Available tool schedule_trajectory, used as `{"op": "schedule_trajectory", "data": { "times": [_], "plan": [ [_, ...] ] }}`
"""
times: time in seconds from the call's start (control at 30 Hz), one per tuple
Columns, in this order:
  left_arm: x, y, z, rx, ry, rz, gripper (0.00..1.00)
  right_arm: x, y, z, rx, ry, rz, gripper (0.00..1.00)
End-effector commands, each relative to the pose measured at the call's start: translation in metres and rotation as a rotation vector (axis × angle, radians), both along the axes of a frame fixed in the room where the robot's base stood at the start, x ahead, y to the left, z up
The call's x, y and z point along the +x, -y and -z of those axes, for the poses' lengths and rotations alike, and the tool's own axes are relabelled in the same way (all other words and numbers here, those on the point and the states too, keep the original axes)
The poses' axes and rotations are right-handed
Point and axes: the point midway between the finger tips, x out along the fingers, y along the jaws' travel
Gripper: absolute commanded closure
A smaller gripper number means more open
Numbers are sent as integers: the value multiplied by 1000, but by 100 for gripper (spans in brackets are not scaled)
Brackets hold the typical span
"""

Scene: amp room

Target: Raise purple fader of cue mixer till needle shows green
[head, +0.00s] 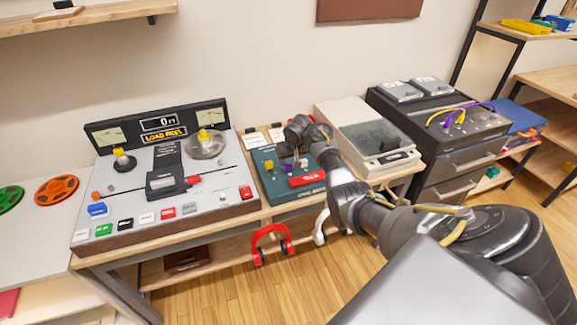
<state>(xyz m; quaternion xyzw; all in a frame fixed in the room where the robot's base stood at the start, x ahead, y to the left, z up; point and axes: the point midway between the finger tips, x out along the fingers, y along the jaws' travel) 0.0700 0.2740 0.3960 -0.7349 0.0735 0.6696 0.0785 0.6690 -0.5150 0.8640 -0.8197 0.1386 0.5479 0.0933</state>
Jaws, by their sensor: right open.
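The cue mixer (267,188) is a teal box on the bench, right of the tape machine. On its top are a yellow fader cap (268,164), a purple fader cap (284,150), a white cap (303,163) and a red bar (306,181). My right gripper (293,146) is open over the mixer's back half, close by the purple cap. I cannot tell whether it touches the cap. The gripper and wrist hide part of the mixer's back, and I cannot make out a needle on it. My left gripper is out of view.
The tape machine (220,178) with two meters and several coloured buttons stands left of the mixer. A beige lidded device (340,115) and a dark drawer unit (455,165) with cables stand to the right. Red headphones (271,240) hang at the bench front.

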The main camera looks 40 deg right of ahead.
Motion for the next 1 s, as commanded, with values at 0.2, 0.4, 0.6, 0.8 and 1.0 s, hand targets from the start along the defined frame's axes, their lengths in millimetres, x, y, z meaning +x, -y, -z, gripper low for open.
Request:
{"op": "schedule_trajectory", "data": {
  "times": [0.2,0.4,0.6,0.8,1.0],
  "plan": [
    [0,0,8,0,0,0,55,10,4,27,-1,-2,-1,51],
    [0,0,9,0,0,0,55,12,5,33,-2,0,1,51],
    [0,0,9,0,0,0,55,13,5,33,-1,1,0,51],
    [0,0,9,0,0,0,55,12,5,33,-1,1,0,76],
    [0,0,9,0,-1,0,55,12,5,33,-2,-1,1,100]
  ]
}}
